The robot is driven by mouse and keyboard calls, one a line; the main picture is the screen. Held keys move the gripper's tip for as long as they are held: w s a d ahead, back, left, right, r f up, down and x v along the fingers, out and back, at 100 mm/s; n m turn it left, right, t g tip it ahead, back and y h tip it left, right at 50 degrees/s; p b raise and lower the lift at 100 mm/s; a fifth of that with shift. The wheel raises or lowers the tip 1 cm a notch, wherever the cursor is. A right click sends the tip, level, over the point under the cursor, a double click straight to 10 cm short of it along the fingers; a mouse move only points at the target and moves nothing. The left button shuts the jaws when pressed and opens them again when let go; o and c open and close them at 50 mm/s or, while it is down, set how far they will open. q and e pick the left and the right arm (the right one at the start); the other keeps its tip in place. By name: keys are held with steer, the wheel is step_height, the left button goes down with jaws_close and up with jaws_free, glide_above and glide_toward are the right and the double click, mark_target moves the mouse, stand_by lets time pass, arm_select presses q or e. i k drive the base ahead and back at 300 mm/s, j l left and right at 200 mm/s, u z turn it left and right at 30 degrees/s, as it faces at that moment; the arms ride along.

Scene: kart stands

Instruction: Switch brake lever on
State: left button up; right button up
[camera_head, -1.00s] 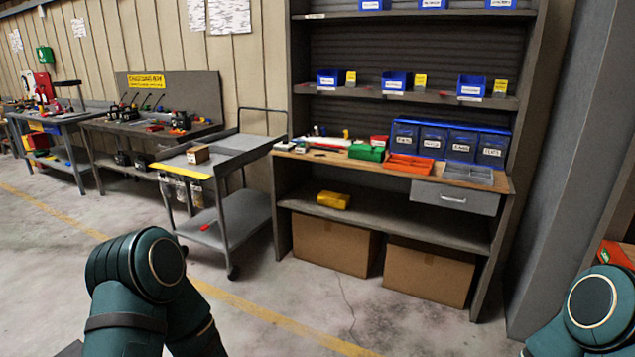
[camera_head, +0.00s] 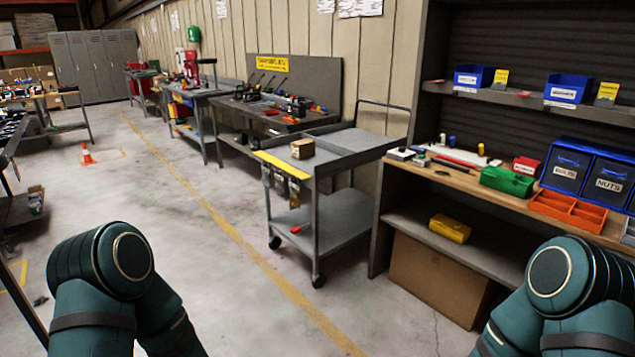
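A workbench with a dark back panel (camera_head: 318,85) stands against the wall beyond the cart. Several dark upright levers (camera_head: 262,80) stand on it below a yellow sign (camera_head: 267,64). They are too small to tell which is the brake lever or how it is set. My two green arms show at the bottom left and bottom right. Neither of my grippers is in view.
A grey cart (camera_head: 345,145) with a small box (camera_head: 302,149) stands before the bench. A shelf unit (camera_head: 410,170) with bins is at the right. An orange cone (camera_head: 86,154) and a table are at the left. The floor aisle along the yellow line (camera_head: 215,215) is clear.

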mark_target(296, 229)
steer(key=i+l+u, duration=0.45)
steer(key=i+j, duration=0.25)
steer(key=i, duration=0.4)
steer(key=i+j+u, duration=0.1)
steer(key=i+j, duration=0.15)
steer(key=i, duration=0.4)
steer(key=i+j+u, duration=0.1)
steer(key=i, duration=0.6)
steer(key=i+j, duration=0.25)
steer(key=i, duration=0.4)
